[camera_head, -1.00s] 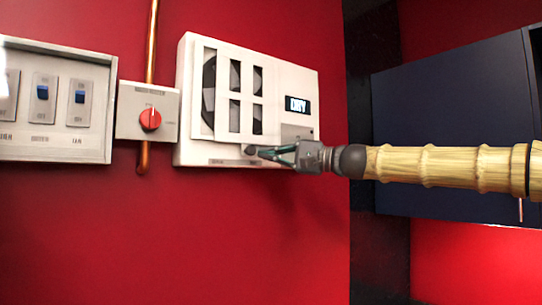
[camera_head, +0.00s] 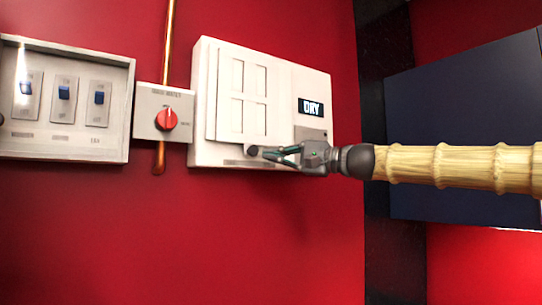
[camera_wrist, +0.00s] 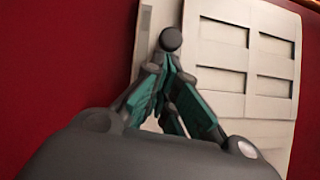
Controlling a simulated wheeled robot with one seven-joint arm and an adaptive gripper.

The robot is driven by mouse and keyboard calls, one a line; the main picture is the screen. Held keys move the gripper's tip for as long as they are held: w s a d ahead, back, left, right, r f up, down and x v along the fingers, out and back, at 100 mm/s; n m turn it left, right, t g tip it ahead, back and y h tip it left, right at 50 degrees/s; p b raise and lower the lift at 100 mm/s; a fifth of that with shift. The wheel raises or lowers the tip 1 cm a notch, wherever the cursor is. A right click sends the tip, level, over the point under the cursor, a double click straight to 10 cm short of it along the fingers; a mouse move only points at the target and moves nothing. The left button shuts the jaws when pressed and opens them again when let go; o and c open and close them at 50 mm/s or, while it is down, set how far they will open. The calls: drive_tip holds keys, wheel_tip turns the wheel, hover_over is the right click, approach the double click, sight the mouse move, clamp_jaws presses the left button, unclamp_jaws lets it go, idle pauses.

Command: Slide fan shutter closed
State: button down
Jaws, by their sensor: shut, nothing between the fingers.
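The white fan shutter (camera_head: 249,97) sits on the front of the white wall unit (camera_head: 308,80). Its windows now show only white behind them, and no dark fan opening is visible. In the wrist view the shutter (camera_wrist: 250,63) fills the upper right, its slots also pale. My gripper (camera_head: 262,152) is shut and empty at the shutter's lower edge. A dark round knob is at its fingertips, also seen in the wrist view beyond the gripper (camera_wrist: 171,55). Whether the fingertips touch the knob or shutter is unclear.
A small "DRY" display (camera_head: 311,107) is right of the shutter. A red rotary knob (camera_head: 166,119) and a switch panel (camera_head: 61,141) are to the left, with a copper pipe (camera_head: 168,40) behind. A dark blue cabinet (camera_head: 450,110) is at right. The red wall below is clear.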

drive_tip(key=w+b+v, duration=0.2)
drive_tip(key=b+v, duration=0.1)
drive_tip(key=v, duration=0.9)
drive_tip(key=shift+d+f+b, duration=0.2)
drive_tip(key=shift+d+b, duration=0.2)
